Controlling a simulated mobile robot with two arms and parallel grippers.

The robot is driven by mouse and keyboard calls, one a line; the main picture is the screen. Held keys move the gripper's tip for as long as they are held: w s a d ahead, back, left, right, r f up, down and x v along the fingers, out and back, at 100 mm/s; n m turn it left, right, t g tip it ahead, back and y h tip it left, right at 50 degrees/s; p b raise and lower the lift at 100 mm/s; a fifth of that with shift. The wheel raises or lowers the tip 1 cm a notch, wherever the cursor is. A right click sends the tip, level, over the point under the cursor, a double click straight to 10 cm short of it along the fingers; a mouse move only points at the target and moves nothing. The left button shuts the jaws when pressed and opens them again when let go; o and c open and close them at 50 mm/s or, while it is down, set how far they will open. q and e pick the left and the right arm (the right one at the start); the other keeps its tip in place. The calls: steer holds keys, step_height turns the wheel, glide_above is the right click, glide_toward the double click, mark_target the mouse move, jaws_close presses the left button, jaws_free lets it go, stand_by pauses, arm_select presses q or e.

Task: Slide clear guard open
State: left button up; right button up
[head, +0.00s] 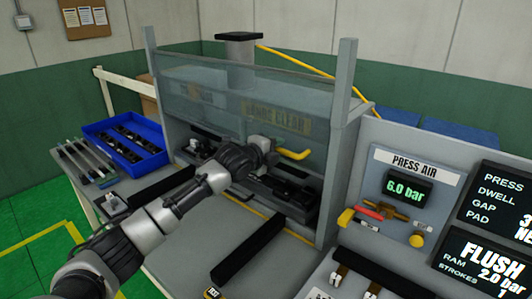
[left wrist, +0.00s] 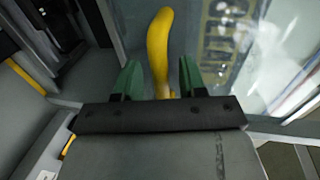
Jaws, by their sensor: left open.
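The clear guard (head: 215,98) is a see-through panel with yellowish lettering, standing between two grey posts at the front of the press. Its yellow handle (head: 296,154) sticks out near the panel's lower right part. My left gripper (head: 266,146) is at the handle, in front of the guard. In the left wrist view my left gripper (left wrist: 161,78) is open, with one green finger on each side of the yellow handle (left wrist: 160,45). Gaps show between handle and fingers. The guard (left wrist: 230,50) also shows there behind the handle. My right gripper is not in view.
A blue tray (head: 128,140) with dark parts stands at the left, beside several long strips (head: 85,160). A panel with an air gauge (head: 408,188), yellow-handled valve and dark screens (head: 485,265) is at the right. A black bar (head: 240,247) lies on the front surface.

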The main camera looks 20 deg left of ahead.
arm_select(q)
steer(key=b+v, duration=0.3)
steer(key=v, duration=0.7)
steer(key=shift+s, duration=0.15)
